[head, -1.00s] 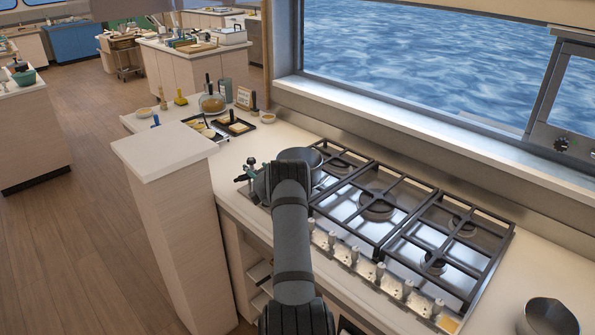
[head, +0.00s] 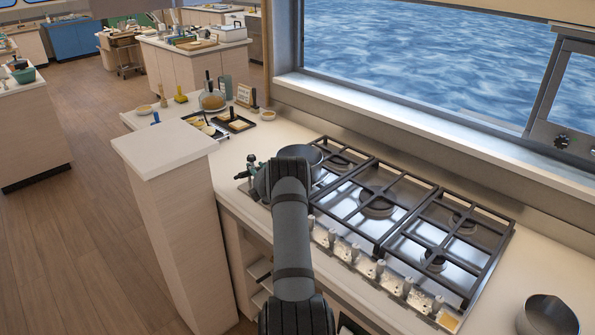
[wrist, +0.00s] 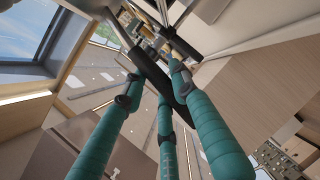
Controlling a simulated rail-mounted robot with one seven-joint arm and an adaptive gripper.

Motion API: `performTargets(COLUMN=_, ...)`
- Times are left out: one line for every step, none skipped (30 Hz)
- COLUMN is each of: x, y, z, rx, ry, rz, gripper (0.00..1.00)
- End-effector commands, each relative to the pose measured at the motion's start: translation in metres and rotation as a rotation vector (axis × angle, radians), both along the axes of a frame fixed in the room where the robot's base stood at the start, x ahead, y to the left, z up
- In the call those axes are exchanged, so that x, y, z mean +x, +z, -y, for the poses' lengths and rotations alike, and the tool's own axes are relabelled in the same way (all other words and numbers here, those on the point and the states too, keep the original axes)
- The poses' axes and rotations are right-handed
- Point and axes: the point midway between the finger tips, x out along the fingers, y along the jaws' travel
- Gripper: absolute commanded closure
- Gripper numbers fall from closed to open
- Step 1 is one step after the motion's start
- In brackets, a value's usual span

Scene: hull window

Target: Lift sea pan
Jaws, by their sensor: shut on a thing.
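The grey metal pan (head: 313,157) is over the left end of the stove (head: 378,205) in the head view, and my arm hides much of it. I cannot tell how much clearance is under it. My gripper (head: 251,169) is just left of the pan, partly hidden by my wrist. In the wrist view my teal-fingered gripper (wrist: 156,80) is shut on the pan's dark handle (wrist: 163,84), which runs slantwise between the fingers.
A second metal pot (head: 548,318) stands at the bottom right. A pale-topped partition (head: 165,145) rises left of the stove. Trays (head: 233,124) and jars occupy the counter behind. The middle and right burners are clear.

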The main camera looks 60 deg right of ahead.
Motion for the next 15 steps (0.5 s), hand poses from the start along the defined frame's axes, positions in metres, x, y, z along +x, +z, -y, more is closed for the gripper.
performTargets(x=0.0001, y=-0.0003, z=-0.0002, rx=0.001, ry=0.000, rz=-0.001, gripper=0.96)
performTargets(x=0.0001, y=-0.0003, z=-0.0002, rx=0.001, ry=0.000, rz=-0.001, gripper=0.98)
performTargets(x=0.0001, y=-0.0003, z=-0.0002, rx=0.001, ry=0.000, rz=-0.001, gripper=1.00)
performTargets(x=0.0001, y=-0.0003, z=-0.0002, rx=0.001, ry=0.000, rz=-0.001, gripper=1.00)
performTargets(x=0.0001, y=-0.0003, z=-0.0003, rx=0.001, ry=0.000, rz=-0.001, gripper=1.00)
performTargets(x=0.0001, y=-0.0003, z=-0.0003, rx=0.001, ry=0.000, rz=-0.001, gripper=1.00)
performTargets(x=0.0001, y=-0.0003, z=-0.0003, rx=0.001, ry=0.000, rz=-0.001, gripper=1.00)
performTargets(x=0.0001, y=-0.0003, z=-0.0003, rx=0.001, ry=0.000, rz=0.000, gripper=1.00)
performTargets(x=0.0001, y=-0.0003, z=-0.0003, rx=0.001, ry=0.000, rz=0.000, gripper=1.00)
performTargets(x=0.0001, y=-0.0003, z=-0.0003, rx=0.001, ry=0.000, rz=0.000, gripper=1.00)
performTargets(x=0.0001, y=-0.0003, z=-0.0003, rx=0.001, ry=0.000, rz=0.000, gripper=1.00)
performTargets(x=0.0001, y=-0.0003, z=-0.0003, rx=0.001, ry=0.000, rz=0.000, gripper=1.00)
performTargets(x=0.0001, y=-0.0003, z=-0.0003, rx=0.001, ry=0.000, rz=0.000, gripper=1.00)
performTargets(x=0.0001, y=-0.0003, z=-0.0003, rx=0.001, ry=0.000, rz=0.000, gripper=1.00)
performTargets(x=0.0001, y=-0.0003, z=-0.0003, rx=0.001, ry=0.000, rz=0.000, gripper=1.00)
